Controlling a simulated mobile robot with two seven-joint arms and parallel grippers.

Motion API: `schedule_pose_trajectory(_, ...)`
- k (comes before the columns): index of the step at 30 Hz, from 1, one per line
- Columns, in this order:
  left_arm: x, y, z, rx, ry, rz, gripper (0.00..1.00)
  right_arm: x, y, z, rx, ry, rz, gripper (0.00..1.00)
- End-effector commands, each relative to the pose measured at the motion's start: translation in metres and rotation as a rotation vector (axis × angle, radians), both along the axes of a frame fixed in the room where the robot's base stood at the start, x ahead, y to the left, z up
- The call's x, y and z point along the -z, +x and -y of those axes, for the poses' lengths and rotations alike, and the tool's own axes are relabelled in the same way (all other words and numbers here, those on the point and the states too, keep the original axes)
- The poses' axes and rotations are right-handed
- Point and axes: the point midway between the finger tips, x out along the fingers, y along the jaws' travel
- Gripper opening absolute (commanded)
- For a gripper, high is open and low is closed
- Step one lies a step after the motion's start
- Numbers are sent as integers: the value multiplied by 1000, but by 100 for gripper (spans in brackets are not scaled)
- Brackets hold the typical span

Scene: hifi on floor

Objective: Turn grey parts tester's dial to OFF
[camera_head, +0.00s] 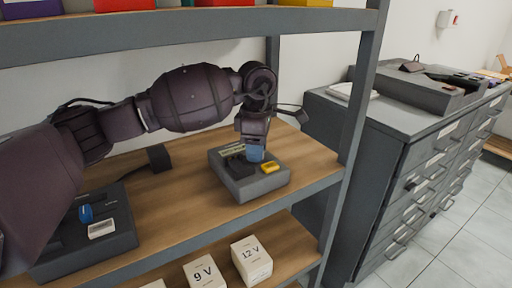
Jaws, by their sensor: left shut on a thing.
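The grey parts tester (240,190) is a small grey box on the wooden middle shelf, right of centre. It has a yellow part (270,167) at its right and a pale label at its back edge. My left gripper (254,146) reaches down over it from above and is shut on its blue dial (255,155). The gripper hides much of the dial, and I cannot read its setting. My right gripper is not in view.
A darker box (115,239) with a blue knob stands at the shelf's left, partly behind my arm. A small black block (158,158) sits at the back. White boxes marked 9 V (204,273) and 12 V (251,262) are below. A shelf post (352,125) stands at right, beside a grey drawer cabinet (405,160).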

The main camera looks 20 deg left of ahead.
Motion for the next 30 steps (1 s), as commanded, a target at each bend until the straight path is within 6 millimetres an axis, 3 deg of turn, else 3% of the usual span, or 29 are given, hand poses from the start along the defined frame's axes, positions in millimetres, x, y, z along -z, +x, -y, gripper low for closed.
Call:
schedule_pose_trajectory(13,-6,-1,0,-326,1,5,14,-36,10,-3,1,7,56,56)
schedule_pose_trajectory(30,-1,-1,0,-699,1,0,14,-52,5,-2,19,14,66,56)
